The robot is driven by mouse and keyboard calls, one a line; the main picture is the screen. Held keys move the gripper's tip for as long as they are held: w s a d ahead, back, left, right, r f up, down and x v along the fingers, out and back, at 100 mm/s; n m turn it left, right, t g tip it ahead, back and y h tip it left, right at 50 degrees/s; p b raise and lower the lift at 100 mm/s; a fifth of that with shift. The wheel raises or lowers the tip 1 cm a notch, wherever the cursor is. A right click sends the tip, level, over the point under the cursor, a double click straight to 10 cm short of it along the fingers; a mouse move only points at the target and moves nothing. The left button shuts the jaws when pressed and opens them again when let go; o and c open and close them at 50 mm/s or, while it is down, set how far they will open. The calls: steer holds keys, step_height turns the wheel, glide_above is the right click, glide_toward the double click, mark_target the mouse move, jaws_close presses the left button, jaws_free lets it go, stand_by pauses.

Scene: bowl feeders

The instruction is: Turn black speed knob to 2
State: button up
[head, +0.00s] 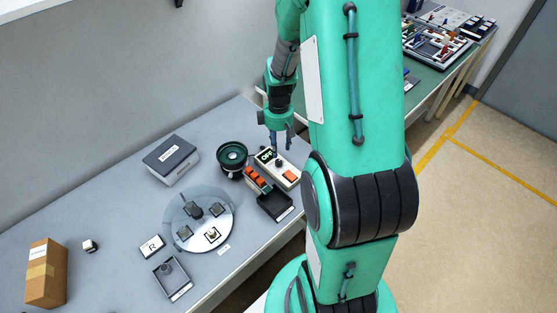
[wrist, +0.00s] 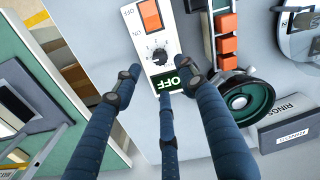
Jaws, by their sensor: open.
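The black speed knob (head: 279,163) is on a white control box (head: 289,183) beside the green bowl feeder. In the wrist view the knob (wrist: 158,55) sits on a printed dial between an orange switch (wrist: 149,14) and a dark display (wrist: 172,80) reading OFF. The dial's numbers are too small to read surely, so I cannot tell the knob's setting. My gripper (head: 281,143) is above the box. In the wrist view its fingers (wrist: 164,84) are spread open and empty, with the knob beyond the tips and apparently untouched.
The green bowl feeder (head: 232,155) and a rail of orange blocks (head: 256,179) are close beside the box. A black tray (head: 275,205) lies in front. A grey box (head: 171,159) and a round plate with parts (head: 207,244) stand further left.

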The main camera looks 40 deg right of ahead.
mark_target(279, 161)
step_height(279, 161, down, 8)
steer(key=shift+f+b, duration=0.1)
steer(key=shift+b, duration=0.6)
steer(key=shift+c, duration=0.3)
jaws_close()
